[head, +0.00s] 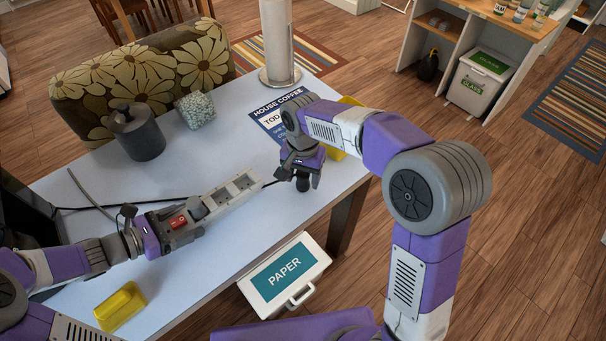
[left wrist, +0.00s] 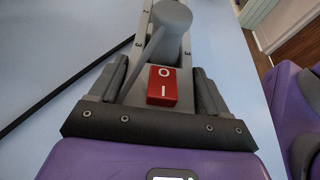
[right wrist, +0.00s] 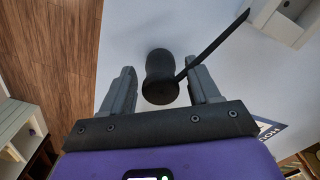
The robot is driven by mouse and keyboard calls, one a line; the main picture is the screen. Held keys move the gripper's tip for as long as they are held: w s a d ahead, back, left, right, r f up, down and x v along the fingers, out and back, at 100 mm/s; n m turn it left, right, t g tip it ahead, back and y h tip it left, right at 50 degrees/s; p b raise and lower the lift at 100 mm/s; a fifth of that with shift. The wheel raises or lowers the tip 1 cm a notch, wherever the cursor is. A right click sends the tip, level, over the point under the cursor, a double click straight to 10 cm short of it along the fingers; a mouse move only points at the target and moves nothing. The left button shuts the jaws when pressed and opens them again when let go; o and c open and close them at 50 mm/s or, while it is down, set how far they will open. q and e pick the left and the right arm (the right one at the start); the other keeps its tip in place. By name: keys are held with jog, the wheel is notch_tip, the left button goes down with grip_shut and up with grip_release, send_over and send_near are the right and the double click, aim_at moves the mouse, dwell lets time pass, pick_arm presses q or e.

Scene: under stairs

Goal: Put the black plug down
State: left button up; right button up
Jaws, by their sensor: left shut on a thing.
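The black plug (head: 303,184) is below my right gripper (head: 301,168), over the right part of the table, with a dark cord running left from it. In the right wrist view the plug (right wrist: 159,80) sits between the open fingers of my right gripper (right wrist: 162,88), with narrow gaps at both sides. I cannot tell if it touches the table. My left gripper (head: 182,226) is shut on the switch end of a white and grey power strip (head: 236,190). The red switch (left wrist: 162,86) shows between its fingers, with a grey plug (left wrist: 172,30) beyond it.
The table (head: 225,250) has a dark grey canister (head: 139,137), a speckled block (head: 197,109), a House Coffee sign (head: 268,119) and a yellow tray (head: 120,307). A paper towel holder (head: 279,45) stands at the back. A PAPER bin (head: 285,273) is below the front edge.

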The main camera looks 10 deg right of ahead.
aim_at(303, 173)
pick_arm(q)
jog(key=shift+a+f, duration=0.1)
jog(key=shift+f, duration=0.05)
pick_arm(e)
jog(key=shift+r, duration=0.1)
notch_tip(303, 173, up, 12)
dwell(0.5)
dwell(0.3)
pick_arm(q)
jog(key=o, duration=1.8)
pick_arm(e)
jog(key=shift+w, duration=0.1)
pick_arm(q)
jog(key=v, duration=1.2)
